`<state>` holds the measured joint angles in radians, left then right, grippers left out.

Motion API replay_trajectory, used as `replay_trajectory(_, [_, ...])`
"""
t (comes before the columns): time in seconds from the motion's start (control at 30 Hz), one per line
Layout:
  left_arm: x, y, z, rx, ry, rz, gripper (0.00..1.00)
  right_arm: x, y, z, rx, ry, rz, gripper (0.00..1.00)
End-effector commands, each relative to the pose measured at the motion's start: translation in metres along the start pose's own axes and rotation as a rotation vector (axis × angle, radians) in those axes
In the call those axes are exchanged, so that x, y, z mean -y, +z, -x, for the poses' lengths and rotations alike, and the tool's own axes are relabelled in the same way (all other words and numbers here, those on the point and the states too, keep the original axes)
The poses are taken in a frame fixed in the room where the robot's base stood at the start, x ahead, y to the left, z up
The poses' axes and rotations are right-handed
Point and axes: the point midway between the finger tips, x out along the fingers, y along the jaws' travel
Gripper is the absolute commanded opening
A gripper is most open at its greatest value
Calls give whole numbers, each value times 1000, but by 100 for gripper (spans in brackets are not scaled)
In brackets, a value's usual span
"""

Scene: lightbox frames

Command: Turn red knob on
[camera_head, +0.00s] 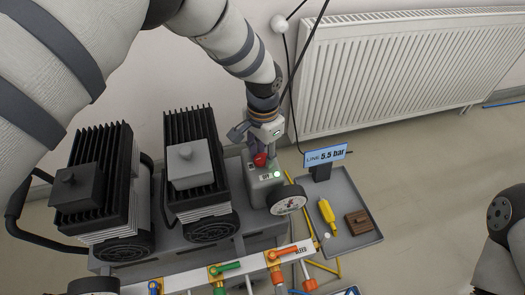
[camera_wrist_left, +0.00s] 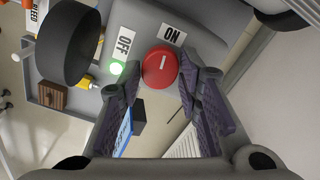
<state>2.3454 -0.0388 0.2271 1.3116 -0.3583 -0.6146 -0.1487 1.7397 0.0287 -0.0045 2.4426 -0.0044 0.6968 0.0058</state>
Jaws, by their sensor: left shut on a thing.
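The red knob (camera_head: 260,160) sits on top of a grey control box (camera_head: 262,192) beside the black-finned machines. In the left wrist view the knob (camera_wrist_left: 159,68) is round with a short white mark. An OFF label (camera_wrist_left: 125,43) is at its upper left and an ON label (camera_wrist_left: 171,35) above it. My left gripper (camera_head: 256,145) comes down over the knob from behind. In the wrist view its two fingers (camera_wrist_left: 160,84) are on either side of the knob, shut on it. My right gripper is not in view; only part of my right arm shows at the right edge.
A green light (camera_head: 277,174) glows beside the knob. A round gauge (camera_head: 288,202) and a 5.5 bar display (camera_head: 325,156) stand close to the right. A radiator (camera_head: 400,75) is behind.

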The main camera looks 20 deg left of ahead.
Motion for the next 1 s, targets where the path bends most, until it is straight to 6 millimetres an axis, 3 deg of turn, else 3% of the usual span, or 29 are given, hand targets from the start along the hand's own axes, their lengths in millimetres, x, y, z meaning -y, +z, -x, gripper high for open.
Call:
replay_trajectory(0.4, [0,0,0,-1,0,-157,4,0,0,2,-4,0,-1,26])
replay_trajectory(0.93, [-1,0,0,-1,0,-177,4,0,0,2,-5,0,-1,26])
replay_trajectory(0.97, [-1,0,0,-1,0,-177,36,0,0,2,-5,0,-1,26])
replay_trajectory(1.0, [-1,0,0,-1,0,-177,45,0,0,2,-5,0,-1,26])
